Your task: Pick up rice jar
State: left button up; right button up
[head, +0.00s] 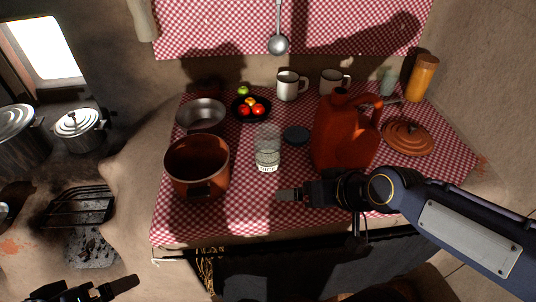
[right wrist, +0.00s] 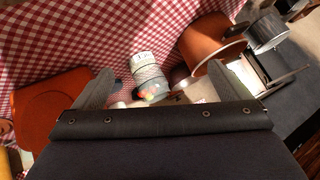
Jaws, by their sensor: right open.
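The rice jar (head: 267,148) is a clear glass jar with a white label, standing upright on the checked cloth between the brown pot and the red jug. My right gripper (head: 288,195) is in front of the jar and slightly right of it, apart from it. In the right wrist view the jar (right wrist: 148,75) shows beyond and between the two spread fingers (right wrist: 170,86), with nothing held. My left gripper (head: 118,288) is partly in view at the bottom left, away from the jar; its jaw opening is unclear.
The brown pot (head: 197,168) stands left of the jar and the red jug (head: 345,140) right of it. A dark round lid (head: 296,134) lies behind right. A tomato bowl (head: 251,109), metal bowl (head: 201,115) and mugs (head: 291,86) are farther back. Cloth in front is mostly clear.

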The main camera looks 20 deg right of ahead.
aim_at(268, 152)
jog(key=w+f+t+h+b, duration=0.1)
jog(key=w+f, duration=0.2)
jog(key=w, duration=0.2)
jog(key=w+f+n+t+h+b, duration=0.1)
jog(key=w+f+t+b, duration=0.1)
jog(key=w, duration=0.4)
jog(key=w+f+n+t+b, duration=0.1)
jog(key=w+f+t+b, duration=0.1)
jog(key=w+f, duration=0.2)
jog(key=shift+w+a+f+h, duration=0.1)
jog(key=shift+w+a+h, duration=0.1)
jog(key=shift+w, duration=0.35)
jog(key=shift+w+a+f+h, duration=0.1)
jog(key=shift+w+h, duration=0.1)
jog(key=shift+w, duration=0.3)
jog(key=shift+w+f+t, duration=0.1)
jog(key=shift+w+t, duration=0.3)
jog(key=shift+w, duration=0.25)
jog(key=x, duration=0.6)
jog(key=shift+w+d, duration=0.3)
jog(key=shift+w, duration=0.05)
jog(key=c, duration=1.3)
